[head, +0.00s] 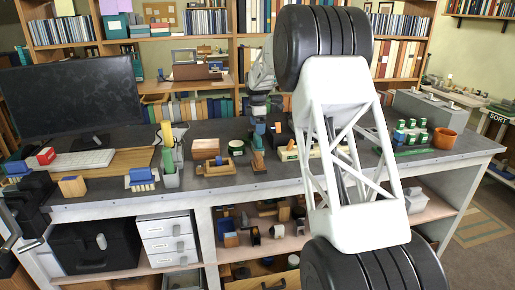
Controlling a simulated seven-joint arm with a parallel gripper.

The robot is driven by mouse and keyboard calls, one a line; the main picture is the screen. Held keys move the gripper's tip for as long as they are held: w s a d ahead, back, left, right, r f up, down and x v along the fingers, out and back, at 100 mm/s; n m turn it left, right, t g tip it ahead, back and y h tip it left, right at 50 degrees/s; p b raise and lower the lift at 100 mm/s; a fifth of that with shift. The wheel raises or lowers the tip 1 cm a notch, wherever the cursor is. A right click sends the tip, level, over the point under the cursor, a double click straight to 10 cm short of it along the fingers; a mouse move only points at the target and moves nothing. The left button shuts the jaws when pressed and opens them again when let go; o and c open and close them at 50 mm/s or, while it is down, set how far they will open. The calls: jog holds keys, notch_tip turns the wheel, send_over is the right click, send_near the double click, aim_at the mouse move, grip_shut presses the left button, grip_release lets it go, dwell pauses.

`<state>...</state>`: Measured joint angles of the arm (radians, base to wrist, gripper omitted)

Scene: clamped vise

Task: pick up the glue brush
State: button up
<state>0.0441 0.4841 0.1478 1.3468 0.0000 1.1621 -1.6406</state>
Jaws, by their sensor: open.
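I cannot pick out the glue brush for certain. A light grey cup (171,178) near the desk's front edge holds upright yellow and green pieces (168,135), too small to identify. A small upright blue and dark piece (258,150), perhaps the vise, stands on the desk right of the cup. My gripper (259,112) appears as a small dark end just above that piece, with its fingers hard to make out. It is open, and I see nothing held in it. My arm's white lattice link and black joints cover the desk to the right of it.
A monitor (70,100) and keyboard (84,160) fill the desk's left. Small wooden blocks and a green round tin (236,147) stand near the middle. At right are a rack of green-capped bottles (411,135) and an orange pot (444,138).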

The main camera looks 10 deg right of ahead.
aim_at(257, 140)
jog(key=shift+f, duration=1.2)
jog(key=shift+f, duration=2.6)
jog(key=c, duration=0.6)
